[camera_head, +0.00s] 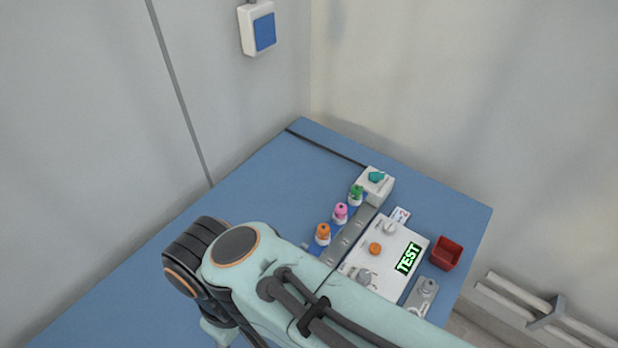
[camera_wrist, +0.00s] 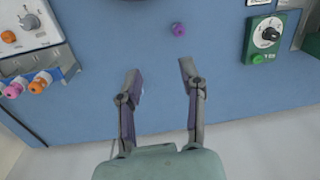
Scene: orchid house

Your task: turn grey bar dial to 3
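A white panel (camera_head: 408,238) on the blue table carries a dial with a raised grey bar (camera_head: 366,277) near its lower left, partly beside my arm. An orange knob (camera_head: 375,249) and a pale round knob (camera_head: 390,227) sit on the same panel. In the wrist view a white panel's grey bar dial (camera_wrist: 29,20) shows at the top left, with its scale too small to read. My gripper (camera_wrist: 159,70) is open and empty over the blue table, to the right of and apart from that dial. In the head view its fingers are hidden.
Small bottles with orange (camera_head: 323,231), pink (camera_head: 340,211) and green (camera_head: 356,192) tops stand left of the panel. A red box (camera_head: 446,253) stands right of it.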

